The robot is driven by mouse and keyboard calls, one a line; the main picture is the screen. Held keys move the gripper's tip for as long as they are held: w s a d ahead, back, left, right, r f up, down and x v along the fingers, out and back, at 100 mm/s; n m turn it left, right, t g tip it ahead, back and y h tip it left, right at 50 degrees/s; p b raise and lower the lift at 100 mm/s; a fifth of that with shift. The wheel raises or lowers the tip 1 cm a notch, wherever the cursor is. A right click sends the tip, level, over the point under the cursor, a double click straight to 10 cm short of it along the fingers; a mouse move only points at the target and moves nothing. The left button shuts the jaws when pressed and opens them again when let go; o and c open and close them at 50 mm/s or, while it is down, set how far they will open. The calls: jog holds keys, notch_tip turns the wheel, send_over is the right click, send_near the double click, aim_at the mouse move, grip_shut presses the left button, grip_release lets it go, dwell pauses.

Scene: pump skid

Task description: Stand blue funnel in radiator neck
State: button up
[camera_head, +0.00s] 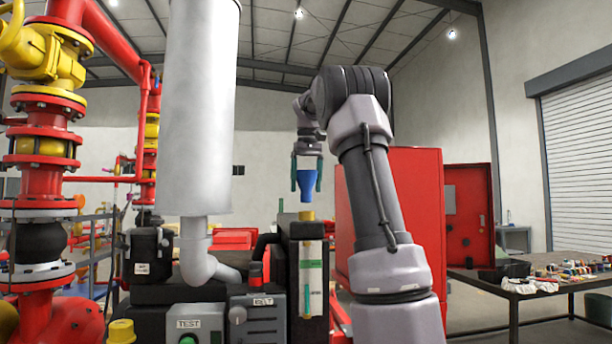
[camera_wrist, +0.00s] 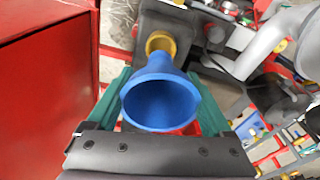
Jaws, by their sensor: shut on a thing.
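The blue funnel (camera_head: 306,184) is upright between the green fingers of my gripper (camera_head: 307,178), in the head view. My gripper is shut on it. The radiator neck (camera_head: 306,215) is a yellow ring on top of the dark radiator, just below the funnel's tip.
A large grey exhaust cylinder (camera_head: 198,110) stands left of the radiator (camera_head: 290,260). A red cabinet (camera_head: 415,200) is at the right, behind my arm; its red side (camera_wrist: 45,90) is close in the wrist view. A table (camera_head: 540,285) with small items stands far right.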

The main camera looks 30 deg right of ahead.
aim_at(307, 196)
jog(key=shift+f, duration=0.55)
jog(key=shift+s, duration=0.3)
jog(key=shift+f, duration=1.65)
dwell(0.7)
jog(key=o, duration=1.3)
jog(key=r, duration=0.7)
jog(key=s+r, duration=0.1)
jog(key=r, duration=0.2)
jog(key=shift+s+r, duration=0.1)
jog(key=shift+r, duration=0.25)
